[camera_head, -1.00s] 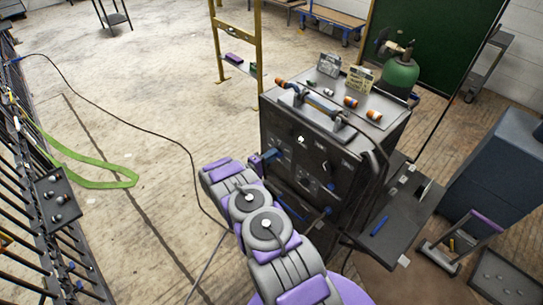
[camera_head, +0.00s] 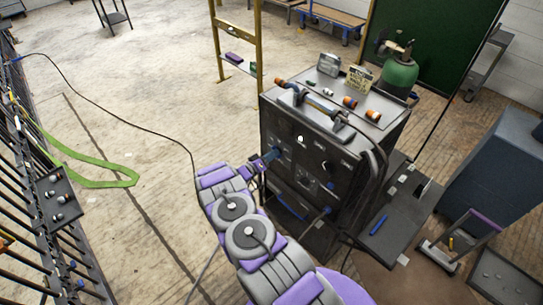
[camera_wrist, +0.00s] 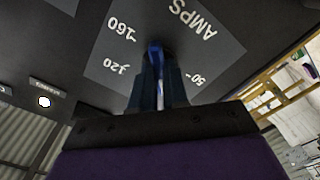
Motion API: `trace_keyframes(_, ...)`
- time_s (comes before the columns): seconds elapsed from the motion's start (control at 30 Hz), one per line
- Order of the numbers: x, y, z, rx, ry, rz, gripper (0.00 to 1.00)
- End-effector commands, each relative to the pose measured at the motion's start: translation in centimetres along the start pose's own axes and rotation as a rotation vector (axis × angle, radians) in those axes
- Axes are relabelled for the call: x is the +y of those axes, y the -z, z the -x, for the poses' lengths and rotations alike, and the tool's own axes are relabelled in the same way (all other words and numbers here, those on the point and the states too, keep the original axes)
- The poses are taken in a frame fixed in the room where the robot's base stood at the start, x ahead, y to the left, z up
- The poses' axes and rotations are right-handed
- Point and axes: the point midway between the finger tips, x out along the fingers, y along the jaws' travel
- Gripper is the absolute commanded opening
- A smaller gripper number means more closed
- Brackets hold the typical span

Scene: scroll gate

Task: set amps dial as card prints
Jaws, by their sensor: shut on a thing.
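The black welding machine (camera_head: 310,165) stands right of my arm in the head view. In the wrist view, the amps dial plate (camera_wrist: 208,52) shows upside-down marks for AMPS, 160, 50 and what looks like 120. My gripper (camera_wrist: 157,78) is shut on the blue amps dial (camera_wrist: 155,50) at the plate's middle. The fingers hide most of the dial, and I cannot tell which mark it points to. In the head view, my gripper meets the machine's front face. A cream card (camera_head: 359,79) stands on the machine's top; its print is too small to read.
A grey box (camera_head: 329,64) and several orange-ended parts (camera_head: 349,102) lie on the machine's top. Dark cables (camera_head: 379,155) hang at its right side. A black cable (camera_head: 110,115) crosses the floor. A rack (camera_head: 45,210) runs along the left; the floor between is largely clear.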

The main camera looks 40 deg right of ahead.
Motion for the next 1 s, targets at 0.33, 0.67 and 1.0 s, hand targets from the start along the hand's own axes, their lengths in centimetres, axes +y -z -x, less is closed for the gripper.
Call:
trace_keyframes(0.33,-0.31,-0.61,0.15,-0.008,0.005,-0.32,0.0)
trace_keyframes(0.67,-0.35,-0.59,0.14,-0.009,0.005,-0.633,0.0)
trace_keyframes(1.0,-0.34,-0.55,0.13,-0.01,0.003,-0.957,0.0)
